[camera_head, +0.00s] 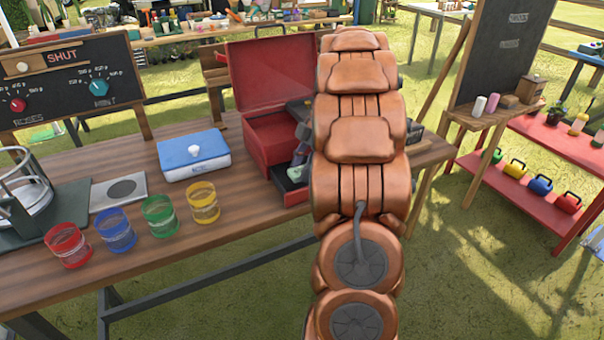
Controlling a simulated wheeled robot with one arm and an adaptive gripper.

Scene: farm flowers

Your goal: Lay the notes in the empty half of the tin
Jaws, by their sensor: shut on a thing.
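A red metal tin (272,130) stands on the wooden table with its lid raised at the back. A dark compartment (287,181) shows at its lower front. My copper-coloured arm covers its right side, so I cannot see its inside halves fully. A dark part of my gripper (300,153) shows at the arm's left edge, at the tin's front right; its fingertips are mostly hidden. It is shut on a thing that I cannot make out. A small greenish patch shows there, but I cannot tell whether it is the notes. No notes are clearly visible.
A blue and white box (194,158) with a knob stands left of the tin. Red (68,245), blue (116,232), green (160,216) and yellow (202,203) cups line the front edge. A chalkboard (68,80) stands at the left. Bare table lies between the cups and the tin.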

